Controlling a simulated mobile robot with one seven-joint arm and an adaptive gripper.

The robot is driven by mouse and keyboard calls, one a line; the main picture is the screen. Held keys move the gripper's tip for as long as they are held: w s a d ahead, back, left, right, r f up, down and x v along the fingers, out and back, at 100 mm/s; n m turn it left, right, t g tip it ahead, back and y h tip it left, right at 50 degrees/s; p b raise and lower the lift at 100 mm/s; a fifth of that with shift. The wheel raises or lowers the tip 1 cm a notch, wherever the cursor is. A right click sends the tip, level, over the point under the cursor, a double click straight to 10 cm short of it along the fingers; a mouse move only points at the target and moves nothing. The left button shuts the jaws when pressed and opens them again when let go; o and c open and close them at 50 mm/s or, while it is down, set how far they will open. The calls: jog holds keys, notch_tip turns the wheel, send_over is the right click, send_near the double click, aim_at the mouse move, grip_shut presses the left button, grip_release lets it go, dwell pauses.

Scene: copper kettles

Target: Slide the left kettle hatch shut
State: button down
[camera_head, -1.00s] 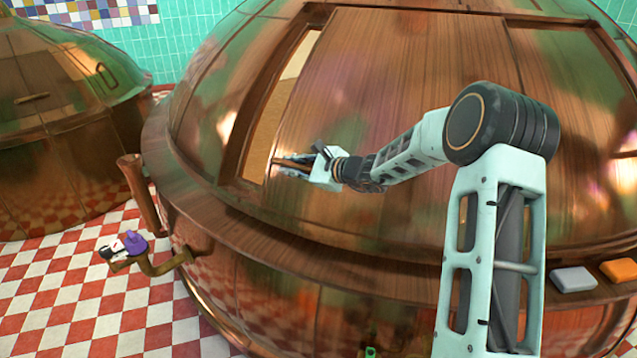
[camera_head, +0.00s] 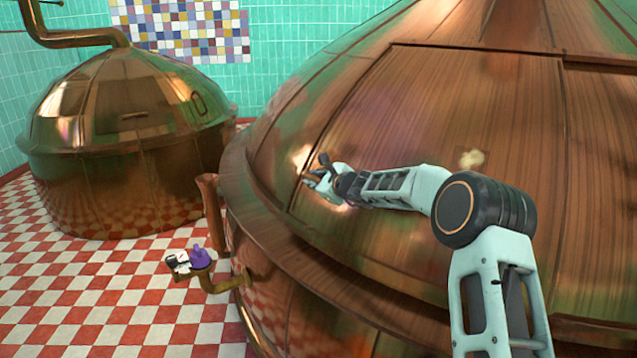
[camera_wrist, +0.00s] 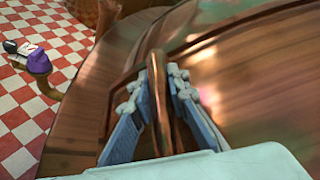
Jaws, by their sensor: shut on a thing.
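The left hatch (camera_head: 420,120) is a reddish-brown, wood-grained panel on the large copper kettle (camera_head: 330,70). Its left edge lies along the left side of the frame, and no gap shows there in the head view. My gripper (camera_head: 316,181) is at the hatch's lower left. In the wrist view, my gripper (camera_wrist: 165,90) has its two grey-blue fingers on either side of an upright copper handle bar (camera_wrist: 157,85), shut on it. The lower end of the handle is partly hidden between the fingers.
A smaller copper kettle (camera_head: 120,130) stands at the back left. A purple object (camera_head: 199,258) sits on a bent copper pipe (camera_head: 218,282) beside the large kettle. Checkered floor (camera_head: 90,300) is open at left.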

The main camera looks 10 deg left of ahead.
jog(key=c, duration=2.3)
grip_release()
jog(key=shift+a+r, duration=0.45)
jog(key=shift+r, duration=0.3)
jog(key=shift+o, duration=1.4)
jog(key=shift+w+a+f, duration=0.1)
jog(key=shift+a+f, duration=0.05)
jog(key=shift+o, duration=0.9)
jog(key=shift+f, duration=0.25)
jog(key=shift+d, duration=0.25)
jog(key=v, duration=1.2)
jog(key=shift+d, duration=0.1)
